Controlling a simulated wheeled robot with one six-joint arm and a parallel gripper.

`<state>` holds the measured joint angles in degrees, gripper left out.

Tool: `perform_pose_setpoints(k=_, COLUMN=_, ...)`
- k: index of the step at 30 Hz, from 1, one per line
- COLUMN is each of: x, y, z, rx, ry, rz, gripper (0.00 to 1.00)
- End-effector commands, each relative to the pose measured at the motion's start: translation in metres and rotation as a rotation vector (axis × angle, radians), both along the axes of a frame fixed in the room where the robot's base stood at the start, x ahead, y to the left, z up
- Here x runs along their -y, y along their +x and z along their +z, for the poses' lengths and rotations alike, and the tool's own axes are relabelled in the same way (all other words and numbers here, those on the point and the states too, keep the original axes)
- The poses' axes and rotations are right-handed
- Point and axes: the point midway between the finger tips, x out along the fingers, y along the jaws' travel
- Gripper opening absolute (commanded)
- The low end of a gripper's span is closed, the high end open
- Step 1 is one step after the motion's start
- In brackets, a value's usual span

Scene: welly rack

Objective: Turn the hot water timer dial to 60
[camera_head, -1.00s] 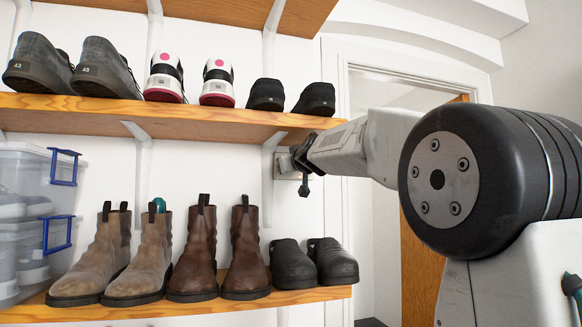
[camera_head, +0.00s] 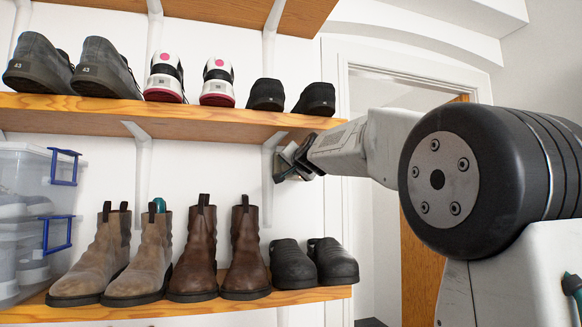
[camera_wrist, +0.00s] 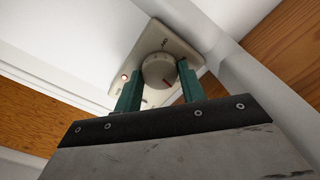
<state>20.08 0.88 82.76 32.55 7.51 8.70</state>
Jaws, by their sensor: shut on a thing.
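The hot water timer dial (camera_wrist: 158,70) is a pale round knob with markings and a red-orange mark near its lower edge, in the wrist view. The numbers are too small to read. In the head view my gripper (camera_head: 284,170) is at the wall plate below the middle shelf, and it hides the dial.
The middle shelf (camera_head: 200,122) runs just above my gripper, with a white bracket (camera_head: 267,185) close to its left. Black clogs (camera_head: 292,265) stand on the lower shelf below. A door frame (camera_head: 338,220) is to the right.

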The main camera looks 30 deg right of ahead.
Motion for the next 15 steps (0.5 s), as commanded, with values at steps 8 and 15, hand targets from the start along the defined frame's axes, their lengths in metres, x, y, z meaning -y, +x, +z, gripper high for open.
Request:
perform_pose_setpoints(k=8, x=0.0002, y=0.0001, z=-0.0008, rx=0.071, ry=0.252, rz=0.000, gripper=0.17)
perform_pose_setpoints(k=15, x=0.0003, y=0.0001, z=-0.0010, rx=0.132, ry=0.466, rz=-0.001, gripper=0.17)
